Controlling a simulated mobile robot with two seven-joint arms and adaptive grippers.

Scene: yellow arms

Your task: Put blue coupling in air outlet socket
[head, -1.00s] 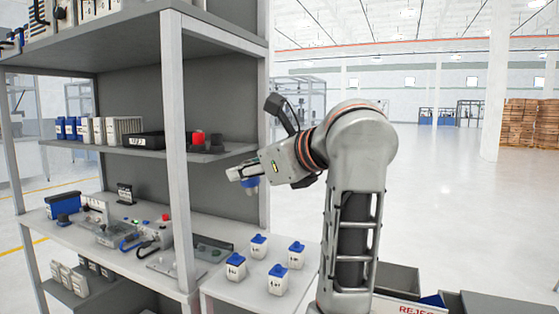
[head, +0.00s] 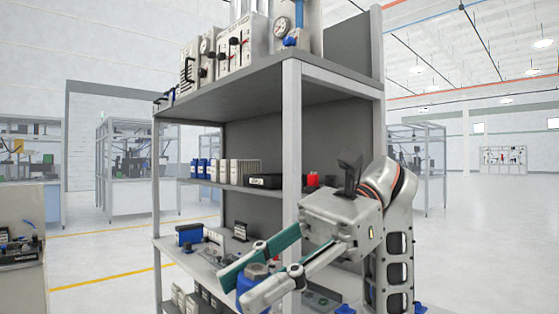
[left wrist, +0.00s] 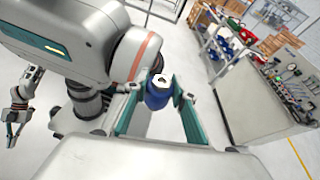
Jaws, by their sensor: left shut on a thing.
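My left gripper (head: 240,286) is shut on the blue coupling (head: 247,277), a blue body with a grey-metal top. It is held in the air in front of the shelf rack. In the left wrist view the coupling (left wrist: 157,95) sits upright between the two teal-lined fingers, with its pale top and dark hole toward the camera. The air outlet socket cannot be made out; a panel with gauges and fittings (left wrist: 284,80) shows at the right of the left wrist view. My right gripper (left wrist: 15,125) shows small at the far left there; its jaw state is unclear.
The shelf rack (head: 291,160) stands close behind the gripper, with gauge boxes (head: 238,48) on top and several small boxes on its middle shelf (head: 225,186). A light cabinet (head: 20,240) stands at the far left. Open floor (head: 105,285) lies between it and the rack.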

